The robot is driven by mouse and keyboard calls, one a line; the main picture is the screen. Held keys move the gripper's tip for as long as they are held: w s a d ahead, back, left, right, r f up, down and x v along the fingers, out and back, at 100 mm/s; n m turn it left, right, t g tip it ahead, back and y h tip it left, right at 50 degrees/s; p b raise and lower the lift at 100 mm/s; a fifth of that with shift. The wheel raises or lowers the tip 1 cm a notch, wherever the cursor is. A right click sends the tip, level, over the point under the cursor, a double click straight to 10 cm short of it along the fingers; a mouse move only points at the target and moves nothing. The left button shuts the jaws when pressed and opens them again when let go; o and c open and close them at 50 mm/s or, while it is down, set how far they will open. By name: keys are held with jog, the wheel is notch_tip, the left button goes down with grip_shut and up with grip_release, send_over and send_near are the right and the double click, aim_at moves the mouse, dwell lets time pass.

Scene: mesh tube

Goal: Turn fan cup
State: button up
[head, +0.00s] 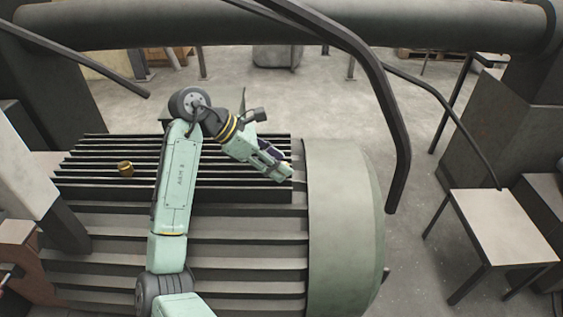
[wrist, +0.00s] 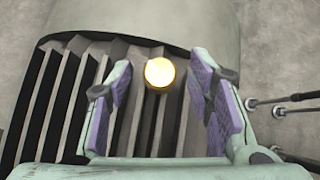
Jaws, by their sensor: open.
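A small brass cup (head: 126,168) stands on the dark fins, left of my arm in the head view. A large pale green rounded cover (head: 340,225) forms the right end of the ribbed motor body; it also shows at the top of the wrist view (wrist: 195,22). I cannot tell which of these is the fan cup. My gripper (head: 279,172) is over the right end of the fins, beside the cover and far from the brass cup. Its purple-padded fingers (wrist: 163,85) are open.
Dark parallel fins (head: 95,150) and greenish ribs (head: 100,250) lie under my arm. A bent dark pipe (head: 385,100) curves past the cover's right side. A small table (head: 505,228) stands at right.

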jog(key=shift+x, duration=1.05)
grip_shut()
jog(key=shift+m, duration=0.3)
